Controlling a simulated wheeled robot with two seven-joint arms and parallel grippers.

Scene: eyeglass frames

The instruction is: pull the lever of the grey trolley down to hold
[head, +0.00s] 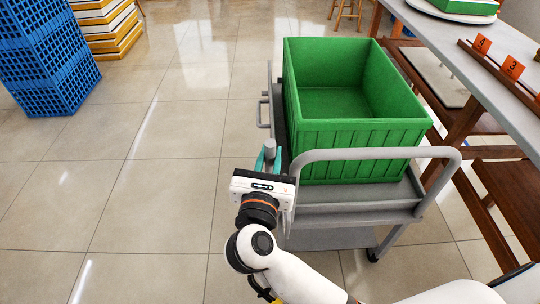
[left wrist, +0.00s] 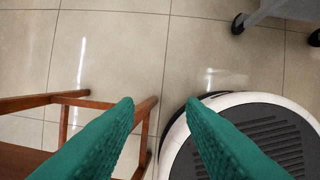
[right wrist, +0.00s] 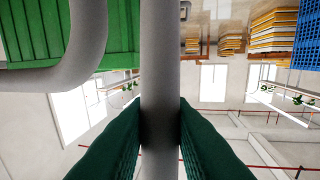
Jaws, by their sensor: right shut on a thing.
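The grey trolley (head: 345,216) stands right of centre in the head view, with a curved push handle (head: 380,153) at its near end. The lever, a grey rod (head: 269,146), is at its near left side. It also shows upright in the right wrist view (right wrist: 160,50). My right gripper (head: 268,158) has its green fingers closed around this rod, one on each side in the right wrist view (right wrist: 160,125). My left gripper (left wrist: 160,103) shows only in the left wrist view, open and empty above the floor.
A green crate (head: 355,150) sits on the trolley. A grey-topped table (head: 480,62) with numbered orange cards stands at the right. Blue crates (head: 45,55) and stacked yellow-and-white items (head: 108,25) stand at the back left. The tiled floor left of the trolley is clear.

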